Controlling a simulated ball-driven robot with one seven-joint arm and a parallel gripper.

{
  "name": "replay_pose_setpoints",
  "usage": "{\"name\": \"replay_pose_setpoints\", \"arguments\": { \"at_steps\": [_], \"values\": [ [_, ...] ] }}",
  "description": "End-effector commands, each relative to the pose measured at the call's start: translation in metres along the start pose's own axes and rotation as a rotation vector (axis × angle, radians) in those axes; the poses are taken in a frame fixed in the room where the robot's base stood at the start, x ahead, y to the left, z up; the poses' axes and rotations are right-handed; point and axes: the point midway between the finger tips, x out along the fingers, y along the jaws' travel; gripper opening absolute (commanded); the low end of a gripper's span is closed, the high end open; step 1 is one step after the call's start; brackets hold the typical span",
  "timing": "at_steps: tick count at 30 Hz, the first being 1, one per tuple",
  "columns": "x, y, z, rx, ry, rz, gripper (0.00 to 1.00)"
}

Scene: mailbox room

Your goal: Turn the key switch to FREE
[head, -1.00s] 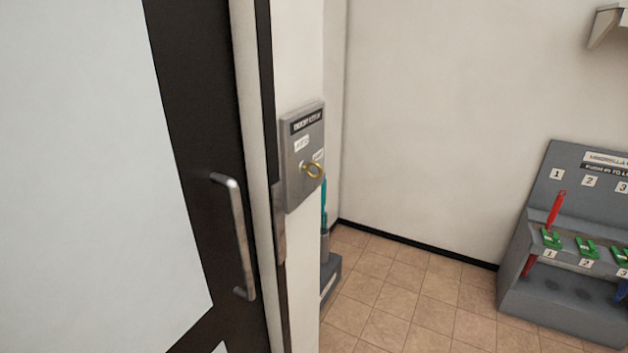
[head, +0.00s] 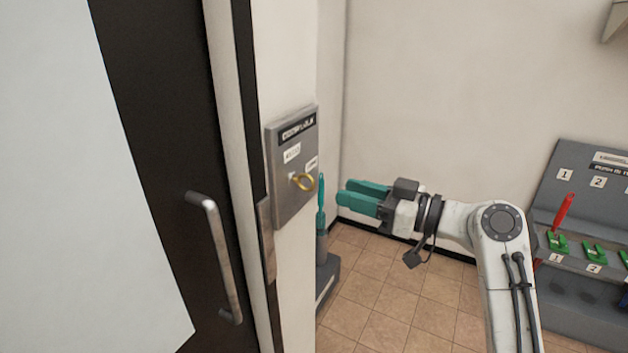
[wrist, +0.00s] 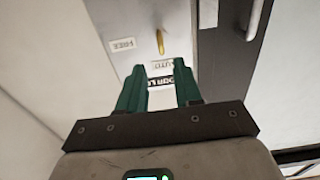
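The key switch is a grey plate (head: 283,200) on the white wall post right of the door. Its brass key (head: 304,182) sticks out with a ring-shaped bow. In the wrist view the key (wrist: 160,42) looks like a narrow upright strip, between and beyond the fingertips. The FREE label (wrist: 122,44) is left of it and the AUTO label (wrist: 162,65) is below it there, nearly upside down. My gripper (head: 344,197) is open and empty, its teal fingers apart, pointing left toward the plate. It is to the right of the key, not touching it.
A black-framed door with a metal handle (head: 218,260) stands at the left. A grey stand (head: 326,280) with a teal-handled object is on the floor beyond the post. A grey numbered umbrella rack (head: 575,290) is at the right. Tiled floor lies between.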

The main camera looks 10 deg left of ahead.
Motion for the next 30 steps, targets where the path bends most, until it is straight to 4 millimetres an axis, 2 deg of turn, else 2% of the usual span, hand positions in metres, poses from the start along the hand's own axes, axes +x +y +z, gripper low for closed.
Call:
{"name": "replay_pose_setpoints", "arguments": {
  "at_steps": [6, 13, 18, 26, 30],
  "values": [
    [0.043, -0.001, -0.003, 0.003, -0.002, -0.004, 0.34],
    [0.074, -0.001, -0.001, 0.002, -0.002, -0.002, 0.34],
    [0.084, -0.001, 0.000, 0.001, -0.002, -0.001, 0.34],
    [0.085, -0.001, 0.001, 0.001, -0.002, 0.000, 0.34],
    [0.085, -0.001, 0.001, 0.001, -0.002, 0.000, 0.23]
  ]
}}
